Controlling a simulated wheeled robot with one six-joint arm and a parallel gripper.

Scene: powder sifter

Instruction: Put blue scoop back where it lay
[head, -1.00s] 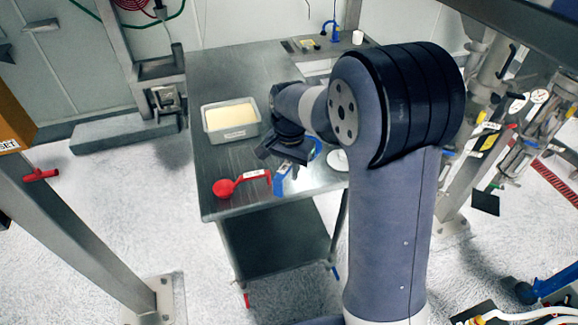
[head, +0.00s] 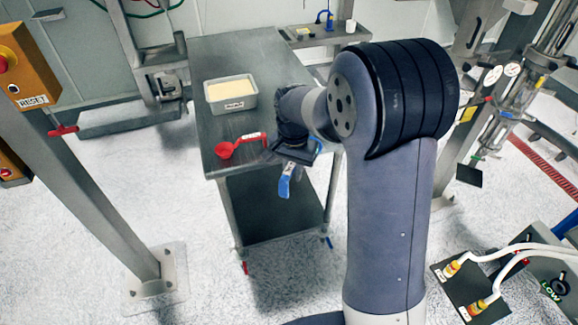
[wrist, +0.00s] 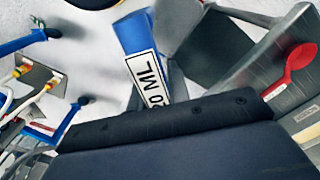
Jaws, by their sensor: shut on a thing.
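My gripper (head: 290,158) is shut on the blue scoop (head: 285,186), at the front edge of the steel table (head: 205,58) in the head view. Another blue part shows to the right of the jaws, and the rest is hidden by my gripper. In the wrist view the blue scoop (wrist: 136,33) shows a white label with black letters, partly cut off by the dark gripper body. The red scoop (head: 226,150) lies on the table, left of my gripper; it also shows in the wrist view (wrist: 297,60).
A grey tub (head: 231,104) of pale powder stands on the table behind the red scoop. A steel post (head: 90,190) stands at left, with an orange reset box (head: 24,72). Valves and hoses (head: 500,260) are at right. Floor is open before the table.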

